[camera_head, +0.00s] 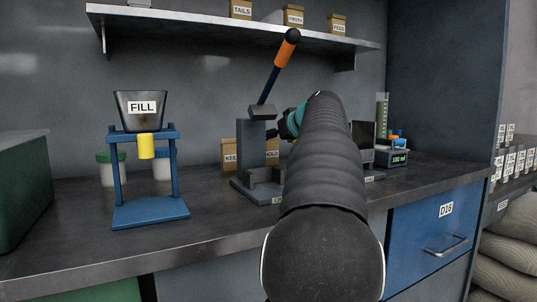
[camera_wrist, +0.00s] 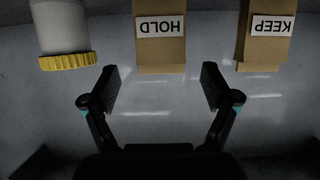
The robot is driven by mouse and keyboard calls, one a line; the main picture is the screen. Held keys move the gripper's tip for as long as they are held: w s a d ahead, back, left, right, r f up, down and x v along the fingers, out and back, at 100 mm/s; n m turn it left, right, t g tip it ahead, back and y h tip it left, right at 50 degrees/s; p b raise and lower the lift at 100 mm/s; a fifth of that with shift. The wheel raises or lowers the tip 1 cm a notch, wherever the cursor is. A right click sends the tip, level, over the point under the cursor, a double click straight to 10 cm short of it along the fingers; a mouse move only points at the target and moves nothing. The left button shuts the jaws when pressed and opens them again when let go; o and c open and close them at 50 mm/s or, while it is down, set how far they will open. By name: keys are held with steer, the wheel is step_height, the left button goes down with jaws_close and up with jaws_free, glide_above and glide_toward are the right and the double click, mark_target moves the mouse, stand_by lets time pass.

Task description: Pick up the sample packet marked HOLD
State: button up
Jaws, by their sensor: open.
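The HOLD packet (camera_wrist: 160,52) is a brown packet with a white label, upside down in the wrist view. It lies just beyond my gripper (camera_wrist: 158,88), whose two dark fingers are spread with nothing between them but the grey surface behind. The packet is roughly centred between the fingertips. In the head view the HOLD packet (camera_head: 272,155) is partly hidden behind a dark lever device and my arm.
The KEEP packet (camera_wrist: 267,42) is close on the right in the wrist view; a white jar with a yellow lid (camera_wrist: 65,35) is on the left. In the head view, the lever device (camera_head: 255,160) stands before the packets. The blue FILL stand (camera_head: 147,170) is left.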

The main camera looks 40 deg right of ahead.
mark_target(271, 141)
steer(key=x, duration=0.4)
steer(key=shift+w+f, duration=0.3)
steer(key=shift+w, duration=0.05)
steer(key=c, duration=1.3)
steer(key=shift+r, duration=0.1)
